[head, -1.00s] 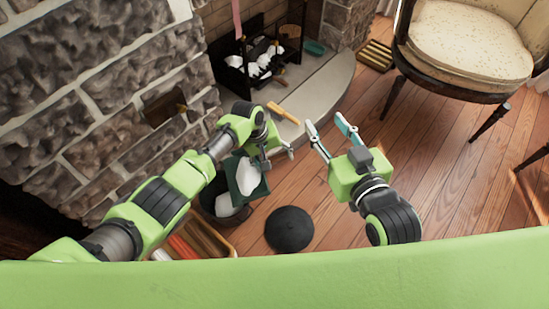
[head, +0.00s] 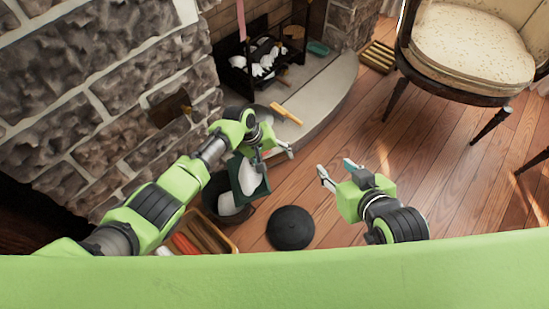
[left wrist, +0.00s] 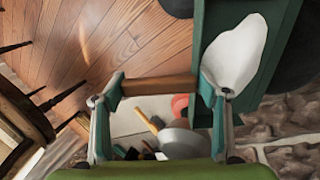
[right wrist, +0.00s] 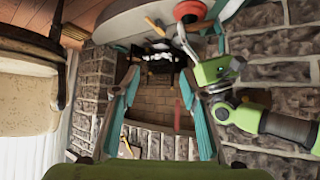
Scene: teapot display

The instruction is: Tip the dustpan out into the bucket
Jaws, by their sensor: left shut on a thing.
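My left gripper (head: 272,156) is shut on the brown handle (left wrist: 160,85) of the green dustpan (head: 262,188). A white heap (left wrist: 236,52) lies in the pan, as the left wrist view shows. The dustpan is tilted over the dark bucket (head: 211,198), which stands on the floor by the stone wall. The pan and my arm hide part of the bucket. A pale patch shows at its mouth, but I cannot tell how much it holds. My right gripper (head: 336,170) is open and empty, to the right of the dustpan; its spread fingers show in the right wrist view (right wrist: 158,100).
A round black lid-like disc (head: 290,228) lies on the wooden floor right of the bucket. A wooden crate (head: 222,240) sits in front of it. A yellow-handled tool (head: 286,113) lies on the hearth (head: 315,100). A chair (head: 465,50) stands at right; the floor between is clear.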

